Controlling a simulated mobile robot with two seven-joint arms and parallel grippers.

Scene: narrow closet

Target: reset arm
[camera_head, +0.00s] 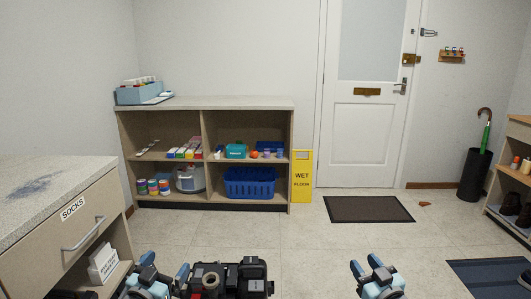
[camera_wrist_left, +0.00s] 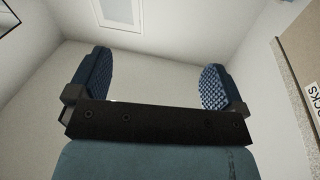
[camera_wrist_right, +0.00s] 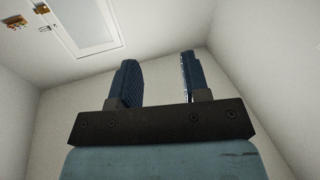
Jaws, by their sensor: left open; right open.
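My left gripper (camera_head: 165,274) shows at the bottom of the head view, left of centre, in front of the shelf unit. In the left wrist view its two blue fingers (camera_wrist_left: 158,82) stand wide apart with nothing between them. My right gripper (camera_head: 367,266) shows at the bottom, right of centre, over bare floor. In the right wrist view its fingers (camera_wrist_right: 158,80) are apart, less widely, and empty. Both grippers point up toward walls and ceiling in the wrist views. Neither touches anything.
A counter with a SOCKS drawer (camera_head: 85,222) stands close on the left. A low shelf unit (camera_head: 205,104) is ahead, with a yellow wet-floor sign (camera_head: 302,176) beside it. A door (camera_head: 366,135), dark mat (camera_head: 369,209) and umbrella stand (camera_head: 474,175) are right. The middle floor is clear.

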